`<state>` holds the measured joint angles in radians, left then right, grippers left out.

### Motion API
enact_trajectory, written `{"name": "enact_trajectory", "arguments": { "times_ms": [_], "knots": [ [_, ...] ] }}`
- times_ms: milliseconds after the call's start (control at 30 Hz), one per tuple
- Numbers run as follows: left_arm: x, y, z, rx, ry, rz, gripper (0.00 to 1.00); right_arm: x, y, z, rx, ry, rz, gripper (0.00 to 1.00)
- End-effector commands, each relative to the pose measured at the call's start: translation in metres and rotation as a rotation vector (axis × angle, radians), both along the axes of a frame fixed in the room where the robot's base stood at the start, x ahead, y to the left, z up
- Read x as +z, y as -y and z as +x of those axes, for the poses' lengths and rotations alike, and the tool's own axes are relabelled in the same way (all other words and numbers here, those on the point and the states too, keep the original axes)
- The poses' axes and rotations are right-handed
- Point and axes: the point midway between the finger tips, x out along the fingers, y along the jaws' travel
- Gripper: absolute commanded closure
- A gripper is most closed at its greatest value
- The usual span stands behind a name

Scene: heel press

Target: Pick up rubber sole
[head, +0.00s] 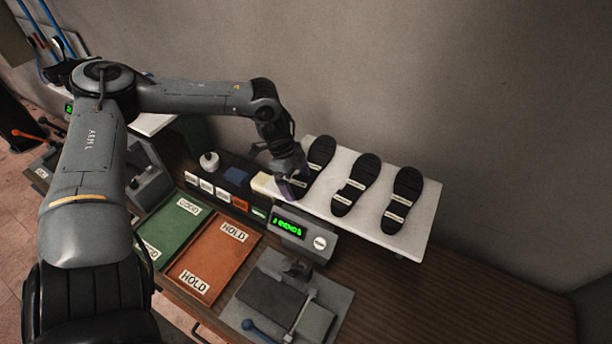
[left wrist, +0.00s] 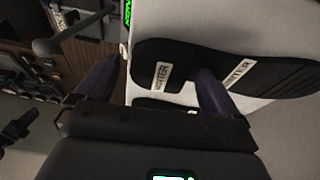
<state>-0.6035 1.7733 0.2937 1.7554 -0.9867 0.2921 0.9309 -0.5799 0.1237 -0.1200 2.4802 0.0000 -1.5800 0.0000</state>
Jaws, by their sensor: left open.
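Three black rubber soles with white labels lie in a row on a white board: the left sole (head: 321,151), the middle sole (head: 356,184) and the right sole (head: 404,200). My left gripper (head: 290,191) is over the near end of the left sole and hides part of it. In the left wrist view, the gripper (left wrist: 155,75) is open with its fingers wide apart. One finger overlaps a sole (left wrist: 275,78) between its two labels; the other is beyond the sole's end. I cannot tell whether that finger touches it. My right gripper is not in view.
The white board (head: 425,228) stands at the wall. In front are a display box (head: 303,238) with green text, a press fixture (head: 285,300), an orange HOLD tray (head: 212,258) and a green GOOD tray (head: 170,230). Bare wooden bench (head: 450,300) lies at the right.

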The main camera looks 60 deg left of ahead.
Motion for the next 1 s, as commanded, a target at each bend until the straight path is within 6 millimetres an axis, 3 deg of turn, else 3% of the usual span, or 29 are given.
{"name": "enact_trajectory", "arguments": {
  "times_ms": [200,633,1000],
  "knots": [
    [0.0002,-0.0001,0.0003,0.000,0.001,0.001,0.07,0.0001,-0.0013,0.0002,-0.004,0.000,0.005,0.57],
    [0.0008,-0.0001,0.0005,0.000,0.001,0.000,0.71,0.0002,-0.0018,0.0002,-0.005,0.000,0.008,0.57],
    [0.0045,0.0000,0.0009,0.000,0.002,0.000,0.71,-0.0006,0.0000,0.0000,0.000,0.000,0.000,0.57]
  ]
}}
